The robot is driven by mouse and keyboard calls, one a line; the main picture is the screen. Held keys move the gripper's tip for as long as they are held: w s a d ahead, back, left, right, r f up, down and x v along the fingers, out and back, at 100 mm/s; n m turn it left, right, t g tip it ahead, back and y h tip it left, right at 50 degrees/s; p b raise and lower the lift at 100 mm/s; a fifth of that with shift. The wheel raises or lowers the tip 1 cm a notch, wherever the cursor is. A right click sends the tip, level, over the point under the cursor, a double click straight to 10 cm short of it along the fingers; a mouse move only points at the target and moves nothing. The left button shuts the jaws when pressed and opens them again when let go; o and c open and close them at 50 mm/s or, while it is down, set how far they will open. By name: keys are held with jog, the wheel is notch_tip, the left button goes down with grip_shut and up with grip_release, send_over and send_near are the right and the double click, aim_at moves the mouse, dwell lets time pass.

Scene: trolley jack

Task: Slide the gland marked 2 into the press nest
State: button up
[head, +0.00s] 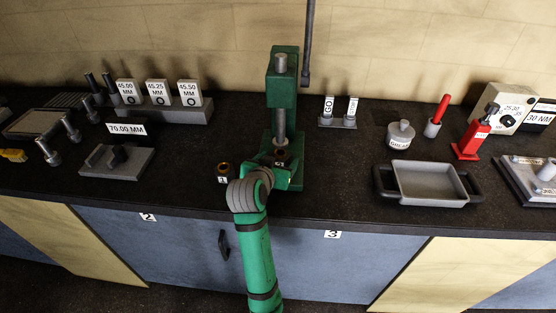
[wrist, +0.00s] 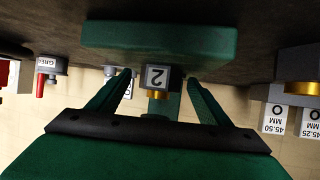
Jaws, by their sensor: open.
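The gland marked 2 (wrist: 156,77) is a small grey block with a brass ring, upside down in the wrist view like everything there. It stands at the press's green base (wrist: 125,38). My gripper (wrist: 160,74) is open, one finger on each side of the gland, with gaps on both sides. In the head view the green press (head: 282,92) stands at mid-bench, and a small dark block (head: 281,158), probably this gland, shows on its base. My arm hides my fingers there. The nest is not clearly visible, so I cannot tell whether the gland is seated.
The gland marked 1 (head: 222,173) stands left of the press. Gauge blocks (head: 158,93) are further left. GO gauges (head: 338,112) stand behind right. A grey tray (head: 430,200) with black handles lies on the right. The bench between press and tray is clear.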

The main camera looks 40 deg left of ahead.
jog(key=v, duration=1.1)
jog(key=shift+w+a, duration=0.1)
